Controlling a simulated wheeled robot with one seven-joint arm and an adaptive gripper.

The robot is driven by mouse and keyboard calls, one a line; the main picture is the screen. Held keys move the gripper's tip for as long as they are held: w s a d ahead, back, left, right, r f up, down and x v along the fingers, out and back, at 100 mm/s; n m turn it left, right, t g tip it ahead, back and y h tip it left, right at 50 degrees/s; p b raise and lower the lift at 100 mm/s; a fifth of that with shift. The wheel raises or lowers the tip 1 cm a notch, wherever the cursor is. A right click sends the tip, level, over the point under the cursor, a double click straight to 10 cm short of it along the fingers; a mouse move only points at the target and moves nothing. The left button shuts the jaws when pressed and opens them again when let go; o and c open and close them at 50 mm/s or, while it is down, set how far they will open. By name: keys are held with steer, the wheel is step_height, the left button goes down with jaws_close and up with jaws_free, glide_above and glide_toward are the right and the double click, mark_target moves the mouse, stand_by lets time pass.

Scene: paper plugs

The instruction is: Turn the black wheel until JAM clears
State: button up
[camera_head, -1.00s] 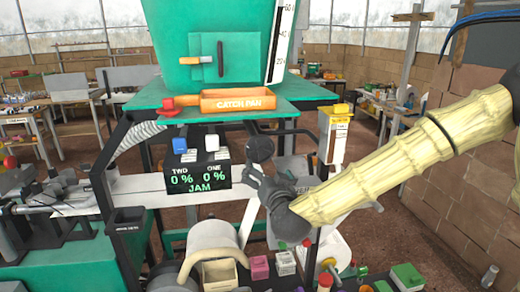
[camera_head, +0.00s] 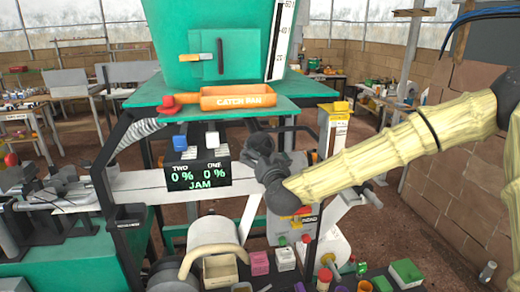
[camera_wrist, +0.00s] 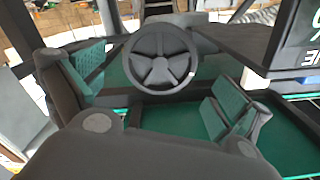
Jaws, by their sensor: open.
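The black wheel (camera_wrist: 160,57) is a spoked handwheel with a small pale mark on its rim. It shows in the wrist view, upper middle, beyond and between my open fingers. My gripper (camera_wrist: 155,97) is open and empty, its two green-padded fingers standing apart on either side below the wheel. In the head view my gripper (camera_head: 262,153) is to the right of the display, and the wheel is hidden or cannot be told apart there. The display (camera_head: 198,175) reads TWO 0 %, ONE 0 % and JAM in green.
An orange catch pan (camera_head: 237,98) sits on the green shelf above the display. A blue switch (camera_head: 180,143) and a white switch (camera_head: 212,139) stand on top of the display. A yellow-topped box (camera_head: 334,125) is to the right. Small coloured blocks (camera_head: 260,262) lie along the front.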

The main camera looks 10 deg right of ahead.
stand_by(0.3)
steer(key=shift+f+m+b, duration=0.3)
steer(key=shift+m+b, duration=0.4)
steer(key=shift+b, duration=0.2)
steer(key=shift+m+b, duration=0.95)
steer(key=shift+m, duration=0.15)
steer(key=m+b, duration=0.3)
steer(key=m, duration=0.1)
steer(key=shift+m+b, duration=0.3)
steer(key=shift+b, duration=0.1)
steer(key=m+b, duration=0.9)
steer(key=m, duration=0.1)
steer(key=m+b, duration=0.4)
steer(key=b, duration=0.1)
steer(key=shift+r+m+b, duration=0.3)
steer(key=shift+m+b, duration=0.1)
steer(key=shift+m, duration=0.5)
